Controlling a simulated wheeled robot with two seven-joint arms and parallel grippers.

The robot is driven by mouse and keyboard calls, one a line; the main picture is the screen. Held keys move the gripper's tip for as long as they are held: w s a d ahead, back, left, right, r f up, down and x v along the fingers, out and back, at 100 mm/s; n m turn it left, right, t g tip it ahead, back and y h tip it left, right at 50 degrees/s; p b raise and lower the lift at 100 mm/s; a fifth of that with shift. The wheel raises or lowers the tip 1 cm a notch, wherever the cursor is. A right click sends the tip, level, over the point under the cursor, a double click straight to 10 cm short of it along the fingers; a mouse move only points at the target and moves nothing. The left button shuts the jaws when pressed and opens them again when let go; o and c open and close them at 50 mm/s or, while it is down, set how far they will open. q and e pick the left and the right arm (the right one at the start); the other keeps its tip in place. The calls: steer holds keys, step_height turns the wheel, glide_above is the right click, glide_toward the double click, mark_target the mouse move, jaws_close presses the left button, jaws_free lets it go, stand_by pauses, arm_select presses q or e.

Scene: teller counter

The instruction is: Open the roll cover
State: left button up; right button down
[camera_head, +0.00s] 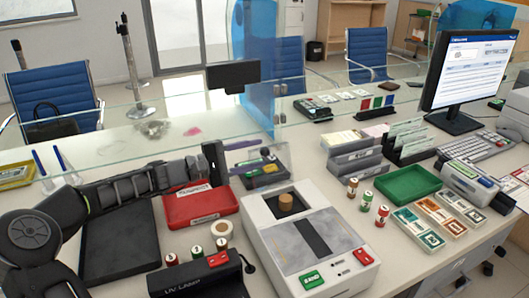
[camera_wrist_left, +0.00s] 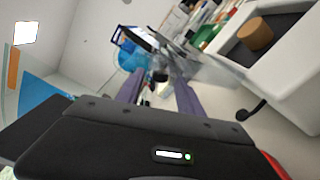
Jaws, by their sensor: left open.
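A white counter machine (camera_head: 265,222) stands in the middle of the counter, with a dark grey panel (camera_head: 312,237) on top. A round brown knob (camera_head: 286,203) sits at the panel's far end. I take this panel and knob to be the roll cover, which looks closed. The knob (camera_wrist_left: 255,35) and the machine's white side (camera_wrist_left: 285,90) also show at upper right in the left wrist view. My left gripper (camera_head: 243,157) is open and empty, beyond and left of the knob, apart from it. Its two fingers (camera_wrist_left: 158,95) stand apart in the wrist view. My right gripper is not in view.
A red tray (camera_head: 200,206) and a UV lamp (camera_head: 205,282) lie left of the machine. A black-and-yellow item (camera_head: 262,173) is close beyond it. Small rolls (camera_head: 366,201) and a green tray (camera_head: 409,185) are at right. A glass screen (camera_head: 120,135) crosses behind.

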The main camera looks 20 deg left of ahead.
mark_target(265, 152)
arm_select(q)
steer(key=shift+x, duration=1.65)
steer(key=shift+c, duration=0.3)
jaws_close()
